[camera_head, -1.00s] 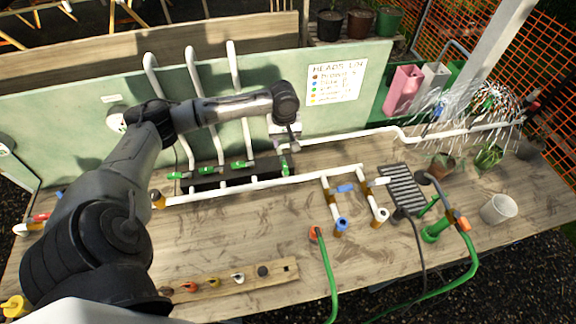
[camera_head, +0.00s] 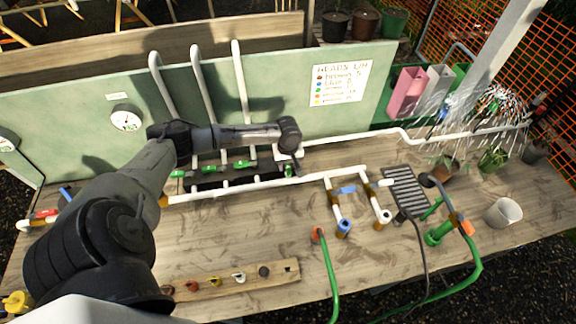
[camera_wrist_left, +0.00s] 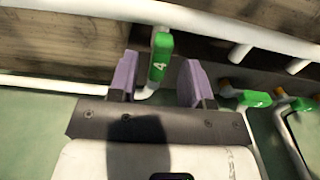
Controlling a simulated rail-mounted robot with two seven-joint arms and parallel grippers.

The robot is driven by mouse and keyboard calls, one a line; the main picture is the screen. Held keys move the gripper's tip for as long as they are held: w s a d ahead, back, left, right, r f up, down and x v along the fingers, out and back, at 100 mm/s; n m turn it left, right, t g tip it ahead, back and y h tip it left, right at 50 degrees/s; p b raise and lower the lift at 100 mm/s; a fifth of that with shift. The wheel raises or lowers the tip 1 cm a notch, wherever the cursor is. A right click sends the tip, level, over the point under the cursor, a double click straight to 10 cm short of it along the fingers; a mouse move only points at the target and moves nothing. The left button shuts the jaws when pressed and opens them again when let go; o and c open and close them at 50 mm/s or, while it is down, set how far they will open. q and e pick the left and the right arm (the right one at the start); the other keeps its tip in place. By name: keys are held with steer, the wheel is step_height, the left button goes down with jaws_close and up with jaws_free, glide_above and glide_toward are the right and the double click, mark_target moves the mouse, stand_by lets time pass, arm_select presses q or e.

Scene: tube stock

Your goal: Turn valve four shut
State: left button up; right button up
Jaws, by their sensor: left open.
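Valve four's green handle, marked 4 (camera_wrist_left: 160,58), is in the left wrist view, between the two purple fingers of my open left gripper (camera_wrist_left: 158,80). Gaps show on both sides of the handle. In the picture it stands upright, unlike the sideways green handle to its right (camera_wrist_left: 255,99). In the head view, my left gripper (camera_head: 286,156) is low over the right end of the green valve row, and valve four (camera_head: 288,171) is partly hidden below it. Other green handles (camera_head: 208,168) sit to its left. My right gripper is not in view.
White pipes (camera_head: 242,90) rise behind the valves by a green panel with a gauge (camera_head: 126,119) and a list sign (camera_head: 340,82). A white pipe (camera_head: 230,188) runs in front. A wooden strip (camera_head: 240,278) with small parts lies on the bench; bare bench lies between.

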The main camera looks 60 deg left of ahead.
arm_select(q)
steer(key=shift+f, duration=0.65)
jaws_close()
